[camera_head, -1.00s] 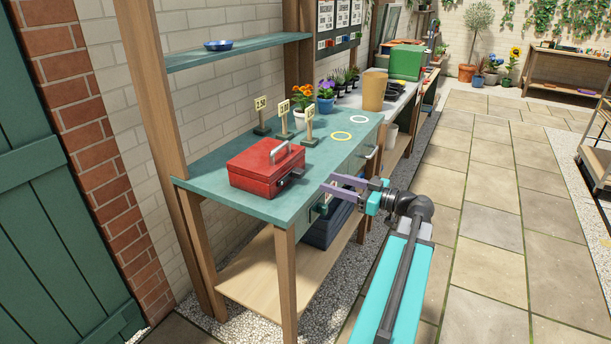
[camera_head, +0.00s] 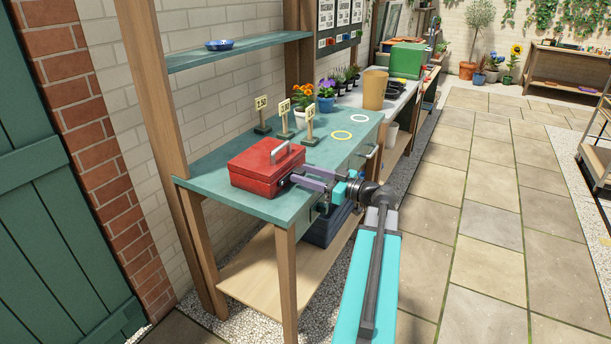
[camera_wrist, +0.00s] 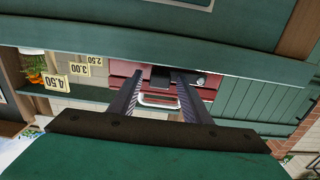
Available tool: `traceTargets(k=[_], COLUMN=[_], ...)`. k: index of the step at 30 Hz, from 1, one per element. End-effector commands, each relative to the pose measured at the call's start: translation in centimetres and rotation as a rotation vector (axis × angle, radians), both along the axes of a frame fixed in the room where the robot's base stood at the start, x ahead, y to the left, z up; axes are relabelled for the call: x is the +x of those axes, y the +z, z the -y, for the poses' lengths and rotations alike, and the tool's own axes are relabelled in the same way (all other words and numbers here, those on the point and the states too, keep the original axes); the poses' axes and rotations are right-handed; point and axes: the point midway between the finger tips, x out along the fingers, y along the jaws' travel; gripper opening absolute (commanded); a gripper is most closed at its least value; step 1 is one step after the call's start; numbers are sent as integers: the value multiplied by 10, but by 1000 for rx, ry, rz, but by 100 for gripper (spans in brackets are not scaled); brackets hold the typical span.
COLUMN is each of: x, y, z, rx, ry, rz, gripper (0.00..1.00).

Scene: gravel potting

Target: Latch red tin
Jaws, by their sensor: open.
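The red tin (camera_head: 262,168), with a grey handle on its lid, stands on the teal bench top (camera_head: 222,193) near its left end. Its lid looks down. My gripper (camera_head: 299,178) is at the tin's front face, jaws apart and holding nothing. In the wrist view the picture is upside down; the tin (camera_wrist: 121,67) lies beyond the fingertips. A dark latch (camera_wrist: 160,76) on its front sits between my two fingers (camera_wrist: 158,82). Whether a finger touches the tin or latch I cannot tell. In the head view the fingers cover the latch.
Price signs (camera_head: 284,118) and flower pots (camera_head: 326,100) stand behind the tin. Yellow (camera_head: 341,135) and white rings lie on the bench to the right. A shelf with a blue dish (camera_head: 219,45) is above. Paving to the right is clear.

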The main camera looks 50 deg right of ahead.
Motion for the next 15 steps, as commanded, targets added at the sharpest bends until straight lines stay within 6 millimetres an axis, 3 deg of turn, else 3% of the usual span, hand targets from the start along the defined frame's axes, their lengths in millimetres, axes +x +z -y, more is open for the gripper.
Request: traceTargets(k=[7, 15], x=[0, 0], y=[0, 0], z=[0, 0], rx=[0, 0], ry=[-1, -1], rz=[0, 0], gripper=[44, 0])
